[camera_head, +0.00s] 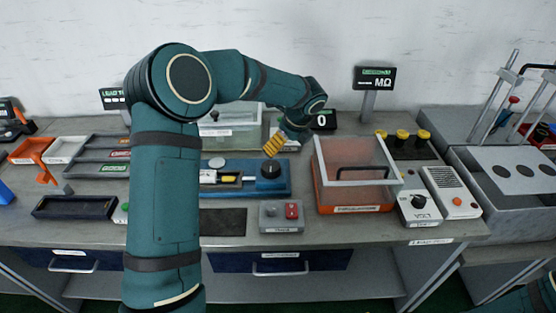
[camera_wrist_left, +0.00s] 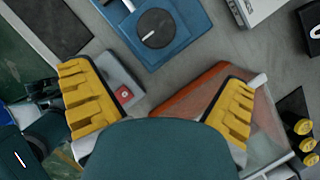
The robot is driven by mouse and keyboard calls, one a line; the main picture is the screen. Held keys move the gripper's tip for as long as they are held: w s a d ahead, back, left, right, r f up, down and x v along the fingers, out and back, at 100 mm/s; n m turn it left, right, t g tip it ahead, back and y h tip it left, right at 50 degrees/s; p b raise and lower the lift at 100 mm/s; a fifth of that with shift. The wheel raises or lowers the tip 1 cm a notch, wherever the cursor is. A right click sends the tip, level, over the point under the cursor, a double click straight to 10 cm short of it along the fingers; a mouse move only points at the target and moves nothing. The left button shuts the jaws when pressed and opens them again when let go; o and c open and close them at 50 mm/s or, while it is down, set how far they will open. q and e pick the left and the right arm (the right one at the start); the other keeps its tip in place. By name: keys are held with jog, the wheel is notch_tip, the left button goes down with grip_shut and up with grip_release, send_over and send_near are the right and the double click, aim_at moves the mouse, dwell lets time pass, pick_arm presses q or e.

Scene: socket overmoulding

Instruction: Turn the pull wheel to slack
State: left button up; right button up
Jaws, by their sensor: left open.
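The pull wheel looks to be the round black knob (camera_head: 270,169) at the right end of the blue fixture (camera_head: 240,188). In the left wrist view the black knob (camera_wrist_left: 155,28) carries a thin white line and sits on the blue fixture (camera_wrist_left: 180,50), near the top. My left gripper (camera_head: 275,145) is above and just behind the knob in the head view, apart from it. In the left wrist view my left gripper (camera_wrist_left: 155,75) has its yellow fingers spread wide with nothing between them. My right gripper is out of view.
A grey box with a red button (camera_head: 291,211) stands in front of the fixture. An orange-based clear-lidded box (camera_head: 350,190) stands to the right, beside a VOLT unit (camera_head: 418,208). A clear-lidded bin (camera_head: 230,125) is behind. Trays (camera_head: 75,207) lie at left.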

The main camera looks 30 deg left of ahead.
aim_at(271, 166)
pick_arm(q)
jog(key=b+x, duration=0.1)
jog(key=x, duration=0.5)
jog(key=b+x, duration=0.1)
jog(key=x, duration=0.6)
jog(key=shift+s+a+b, duration=0.15)
jog(key=shift+a+b, duration=0.1)
jog(key=shift+b, duration=0.15)
jog(key=c, duration=1.3)
